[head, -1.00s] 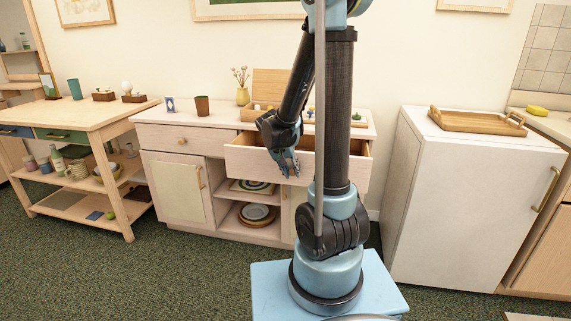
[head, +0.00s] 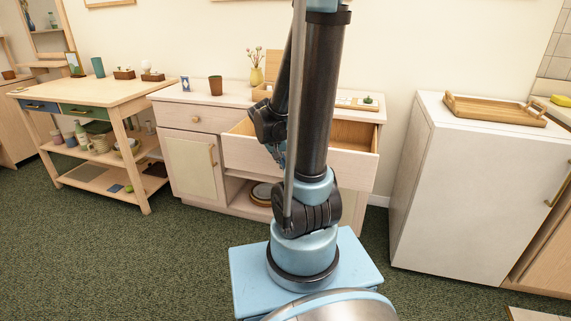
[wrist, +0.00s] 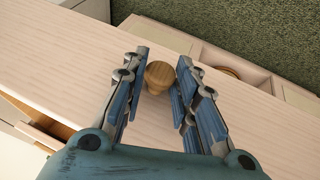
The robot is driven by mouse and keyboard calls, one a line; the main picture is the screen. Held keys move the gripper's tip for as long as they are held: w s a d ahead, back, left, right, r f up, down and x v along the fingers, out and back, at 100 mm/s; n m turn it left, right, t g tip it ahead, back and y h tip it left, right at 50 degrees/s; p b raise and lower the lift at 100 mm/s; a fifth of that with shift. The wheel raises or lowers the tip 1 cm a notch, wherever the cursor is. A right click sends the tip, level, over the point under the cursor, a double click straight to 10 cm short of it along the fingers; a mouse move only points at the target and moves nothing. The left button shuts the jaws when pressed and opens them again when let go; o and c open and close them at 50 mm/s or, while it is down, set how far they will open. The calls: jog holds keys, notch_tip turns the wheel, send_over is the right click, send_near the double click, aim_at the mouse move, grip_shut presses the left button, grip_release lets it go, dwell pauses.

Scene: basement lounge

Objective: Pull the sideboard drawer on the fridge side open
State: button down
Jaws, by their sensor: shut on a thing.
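The sideboard (head: 180,117) is pale wood and stands against the back wall. Its right-hand drawer (head: 350,175), on the fridge side, stands pulled out, with its brown interior (head: 352,134) showing from above. In the wrist view, the drawer front (wrist: 70,65) runs diagonally, with a round wooden knob (wrist: 160,76) on it. My gripper (wrist: 161,62) has its fingers on either side of this knob and is shut on it. In the head view, my gripper (head: 277,152) is at the drawer front, partly hidden by my arm, and the knob is hidden.
The white fridge (head: 470,185) stands right of the sideboard, with a wooden tray (head: 492,108) on top. A pale workbench (head: 105,92) stands at the left. A brown cup (head: 215,86) and yellow vase (head: 257,77) stand on the sideboard. Green carpet (head: 130,260) in front is clear.

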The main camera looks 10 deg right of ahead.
jog(key=shift+a+f, duration=0.1)
jog(key=shift+a, duration=0.15)
jog(key=c, duration=1.4)
grip_release()
jog(key=shift+a, duration=0.1)
jog(key=shift+o, duration=0.6)
jog(key=shift+s, duration=0.1)
jog(key=v, duration=1.1)
jog(key=shift+r, duration=0.45)
jog(key=shift+a, duration=0.1)
jog(key=s+f+n+y, duration=0.2)
jog(key=s+f+n, duration=0.1)
jog(key=s, duration=0.4)
jog(key=s+f+n+y, duration=0.2)
jog(key=s+f+n, duration=0.1)
jog(key=s, duration=0.4)
jog(key=shift+s+a+f+y, duration=0.3)
jog(key=shift+s+f+y, duration=0.1)
jog(key=shift+f, duration=0.1)
